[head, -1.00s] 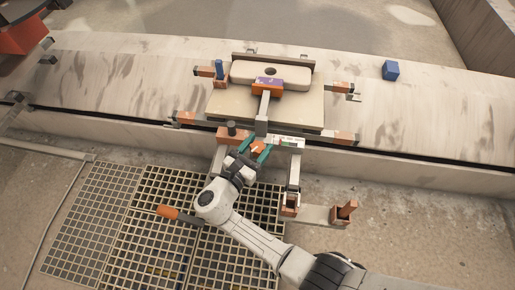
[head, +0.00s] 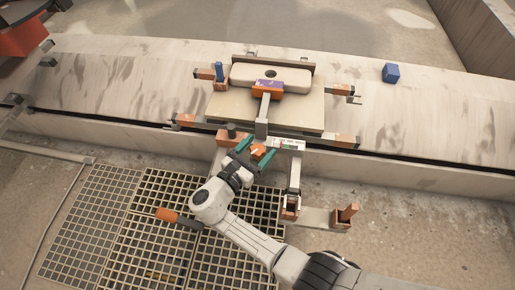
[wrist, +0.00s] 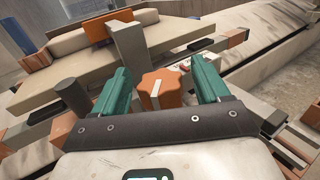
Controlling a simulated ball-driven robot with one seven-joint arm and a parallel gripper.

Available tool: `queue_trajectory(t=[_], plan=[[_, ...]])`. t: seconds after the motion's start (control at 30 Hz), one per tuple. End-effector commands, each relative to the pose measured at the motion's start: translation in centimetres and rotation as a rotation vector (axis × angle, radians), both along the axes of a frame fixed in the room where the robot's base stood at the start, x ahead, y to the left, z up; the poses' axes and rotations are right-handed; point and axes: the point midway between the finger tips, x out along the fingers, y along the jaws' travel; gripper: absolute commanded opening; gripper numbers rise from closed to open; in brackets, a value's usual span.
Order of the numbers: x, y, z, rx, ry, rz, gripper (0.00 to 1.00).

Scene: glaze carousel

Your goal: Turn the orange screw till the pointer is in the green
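The orange screw (head: 258,151) is a lobed knob with a white line on its top. It also shows in the wrist view (wrist: 160,92), between the two teal fingers. My gripper (head: 254,153) is open, one finger on each side of the screw; in the wrist view (wrist: 162,78) a narrow gap shows on both sides. A small pale scale strip (head: 290,144) with coloured marks lies just right of the screw. In the wrist view the scale (wrist: 187,63) is partly hidden behind the right finger. The pointer and its place are too small to tell.
A dark upright cylinder (head: 231,130) stands left of the screw. A grey post (head: 262,127) rises behind it, before the pale slab (head: 312,115). A blue cube (head: 390,71) lies on the ledge at right.

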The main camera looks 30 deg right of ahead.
Motion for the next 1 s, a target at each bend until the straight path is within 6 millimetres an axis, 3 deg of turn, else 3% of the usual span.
queue_trajectory(t=[0.27, 0.7, 1.0], plan=[[-0.2, 0.7, 0.0, 0.0, 0.0, 0.003, 0.75], [-3.6, 7.7, 0.0, -0.001, 0.0, 0.004, 0.75], [-4.6, 9.8, 0.0, 0.0, 0.0, 0.0, 0.75]])
